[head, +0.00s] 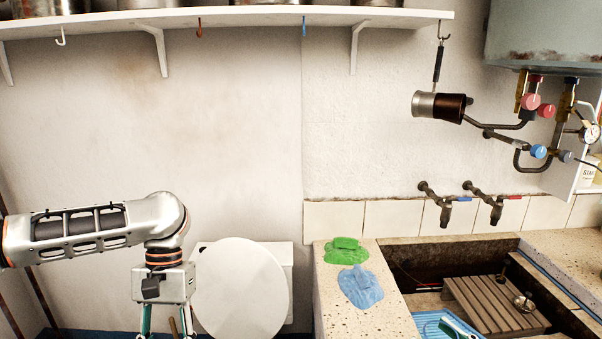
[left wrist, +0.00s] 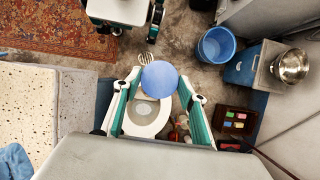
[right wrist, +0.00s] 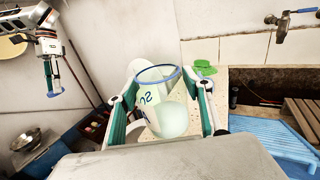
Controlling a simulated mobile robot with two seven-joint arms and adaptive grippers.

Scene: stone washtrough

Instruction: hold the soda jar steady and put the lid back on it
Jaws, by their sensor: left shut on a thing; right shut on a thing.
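The soda jar (right wrist: 166,105) is clear with a blue rim, dark lettering and white contents, and its top is uncovered. My right gripper (right wrist: 168,98) is shut on its sides in the right wrist view; the jar looks tilted there. The lid (left wrist: 160,77) is a flat blue disc between the fingertips of my left gripper (left wrist: 158,80), which is shut on it. My left gripper also shows at the bottom of the head view (head: 165,334), where its fingertips are cut off. The jar and my right gripper are outside the head view. Lid and jar are apart.
Below the lid is a toilet bowl (left wrist: 147,118); its raised white cover (head: 242,290) stands by the wall. The stone trough's ledge (head: 345,315) holds a green cloth (head: 346,257) and a blue cloth (head: 360,287). A blue bucket (left wrist: 216,45) stands on the floor.

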